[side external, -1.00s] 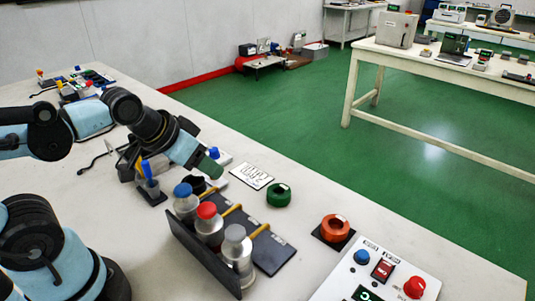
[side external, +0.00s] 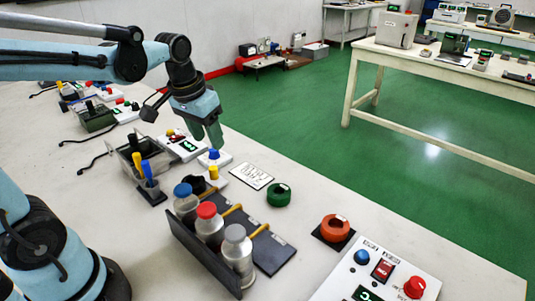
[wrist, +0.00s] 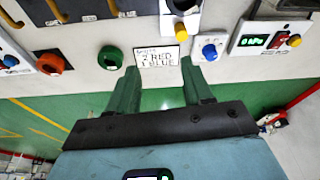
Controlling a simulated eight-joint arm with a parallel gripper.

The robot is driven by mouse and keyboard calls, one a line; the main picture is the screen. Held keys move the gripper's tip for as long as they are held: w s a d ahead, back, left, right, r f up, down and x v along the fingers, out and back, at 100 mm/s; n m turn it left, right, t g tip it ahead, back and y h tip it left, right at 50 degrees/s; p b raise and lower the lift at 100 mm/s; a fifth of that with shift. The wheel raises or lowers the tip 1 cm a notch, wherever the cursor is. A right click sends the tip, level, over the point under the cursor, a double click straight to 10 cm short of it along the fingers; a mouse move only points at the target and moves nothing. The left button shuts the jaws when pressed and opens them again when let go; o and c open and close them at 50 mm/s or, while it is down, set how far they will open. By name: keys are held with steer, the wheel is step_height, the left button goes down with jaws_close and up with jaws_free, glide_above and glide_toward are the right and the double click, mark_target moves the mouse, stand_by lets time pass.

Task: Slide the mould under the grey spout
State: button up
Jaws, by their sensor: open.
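The rack's grey-capped bottle (side external: 236,250) stands at its near end, beside the red-capped (side external: 208,225) and blue-capped (side external: 185,203) ones. Yellow rods stick out from the rack over a dark base strip (side external: 272,254). A small pale block with a yellow knob (side external: 214,173) and a dark part sits past the blue-capped end. It may be the mould; I cannot tell surely. In the wrist view this block (wrist: 182,40) is at the top, partly cut off. My gripper (side external: 207,140) is open and empty, above the table beyond this block. Its green fingers (wrist: 160,67) point down.
A "2 RED 1 BLUE" card (side external: 252,176), a green ring (side external: 279,195) and an orange ring (side external: 336,228) lie along the far edge. A blue-knobbed box (side external: 214,158) stands below my gripper. A control panel (side external: 385,270) is at the near right.

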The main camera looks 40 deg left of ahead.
mark_target(213, 167)
steer(key=w+a+f+n+g, duration=0.1)
steer(key=w+a+f+g, duration=0.15)
steer(key=w+a, duration=0.2)
steer(key=f, duration=0.7)
steer(key=s+f, duration=0.1)
steer(key=f, duration=0.3)
steer(key=shift+a+f, duration=0.1)
jaws_close()
stand_by(0.4)
